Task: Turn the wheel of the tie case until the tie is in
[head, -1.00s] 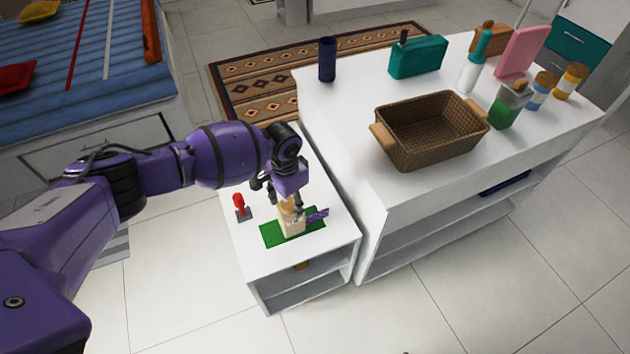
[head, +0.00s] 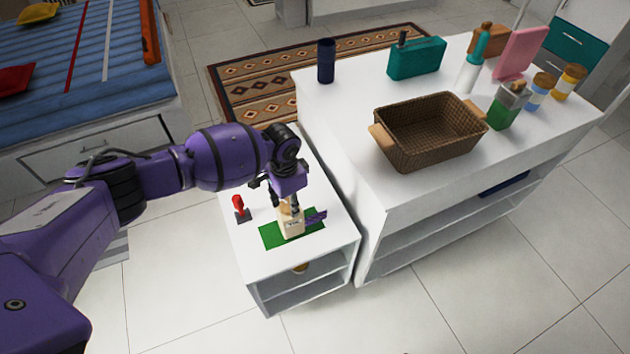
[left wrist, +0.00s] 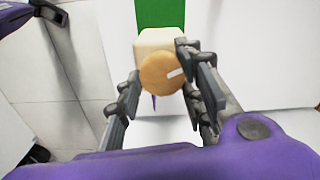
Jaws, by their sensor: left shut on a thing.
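The tie case (head: 293,226) is a cream block standing on a green mat (head: 270,235) on the low white cabinet. A purple tie (head: 317,216) sticks out from its right side in the head view. In the left wrist view the case (left wrist: 165,38) carries a round wooden wheel (left wrist: 160,75) with a white mark pointing right. A small purple tip of the tie (left wrist: 153,102) shows below the wheel. My left gripper (head: 285,205) is above the case, shut on the wheel, with one finger on each side of it.
A red-topped stand (head: 240,208) is close left of the mat. The higher white counter (head: 350,130) rises just right of the cabinet, with a wicker basket (head: 425,150), a dark blue cup (head: 326,61) and several bottles and boxes.

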